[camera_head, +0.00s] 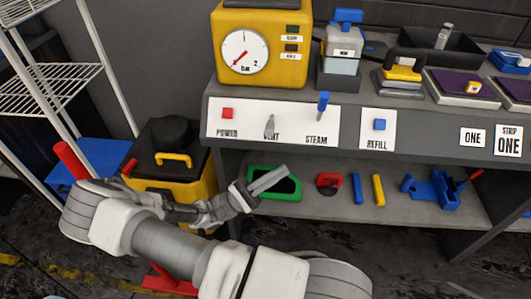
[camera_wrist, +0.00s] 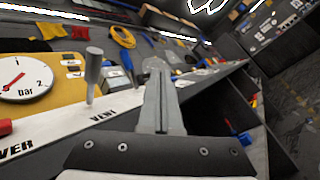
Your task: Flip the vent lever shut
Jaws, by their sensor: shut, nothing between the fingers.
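The vent lever (camera_head: 269,127) is a small grey handle on the white front panel (camera_head: 225,132), between POWER and STEAM. In the head view it covers part of the VENT label. In the wrist view the lever (camera_wrist: 94,75) sticks out from the panel beside the VENT lettering, left of my fingers. My gripper (camera_head: 270,180) is below the panel, in front of the lower shelf. Its fingers (camera_wrist: 158,92) are shut together with nothing between them and appear apart from the lever.
A blue steam lever (camera_head: 323,105) stands upright to the right, and a red power button (camera_head: 227,113) is to the left. A yellow boiler with a gauge (camera_head: 245,52) sits above. A green-rimmed tray (camera_head: 288,196) is on the lower shelf (camera_head: 330,207) behind my gripper.

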